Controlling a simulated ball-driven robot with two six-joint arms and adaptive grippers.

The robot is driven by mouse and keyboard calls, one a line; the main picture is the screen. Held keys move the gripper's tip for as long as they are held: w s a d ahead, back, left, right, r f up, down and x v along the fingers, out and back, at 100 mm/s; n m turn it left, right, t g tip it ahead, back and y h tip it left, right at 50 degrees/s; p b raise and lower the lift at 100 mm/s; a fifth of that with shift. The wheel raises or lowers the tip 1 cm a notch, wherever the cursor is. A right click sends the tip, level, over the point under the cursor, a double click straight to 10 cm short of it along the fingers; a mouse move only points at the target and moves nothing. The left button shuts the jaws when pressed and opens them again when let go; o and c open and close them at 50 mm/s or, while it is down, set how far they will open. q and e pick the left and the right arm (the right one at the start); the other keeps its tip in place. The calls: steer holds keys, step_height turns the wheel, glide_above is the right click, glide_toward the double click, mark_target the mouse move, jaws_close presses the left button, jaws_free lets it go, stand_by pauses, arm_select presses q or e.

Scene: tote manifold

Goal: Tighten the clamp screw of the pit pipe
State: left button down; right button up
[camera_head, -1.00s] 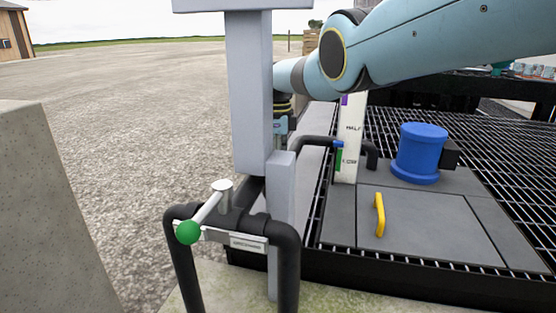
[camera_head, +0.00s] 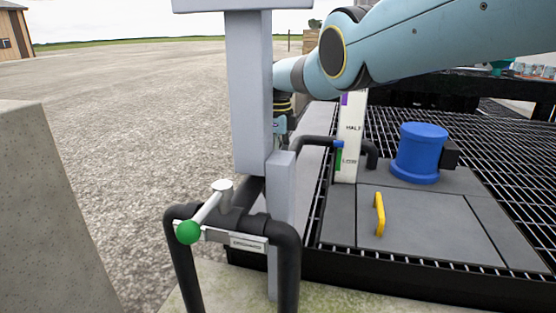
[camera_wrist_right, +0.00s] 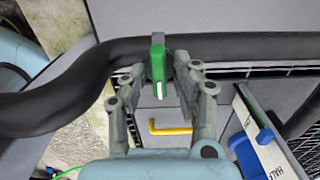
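In the right wrist view a dark pit pipe (camera_wrist_right: 235,47) runs across the picture. A grey band with a green, white-striped piece (camera_wrist_right: 158,66), which looks like the clamp screw, sits on it. My right gripper (camera_wrist_right: 160,75) is open, its fingers on either side of the green piece. I cannot tell whether they touch it. In the head view my right arm reaches in from the right, and its gripper (camera_head: 281,128) is partly hidden behind the grey post. The pipe (camera_head: 316,141) shows there beside the post; the clamp is hidden. My left gripper is not in view.
The grey post (camera_head: 250,90) stands close to my right gripper. A front pipe with a green-knobbed lever (camera_head: 188,232) is nearer. A white level board (camera_head: 349,145), a blue motor (camera_head: 420,152) and a yellow handle (camera_head: 379,214) on a grey cover lie to the right.

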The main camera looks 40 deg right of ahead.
steer(key=shift+o, duration=0.5)
step_height(320, 180, up, 12)
stand_by(0.3)
stand_by(0.4)
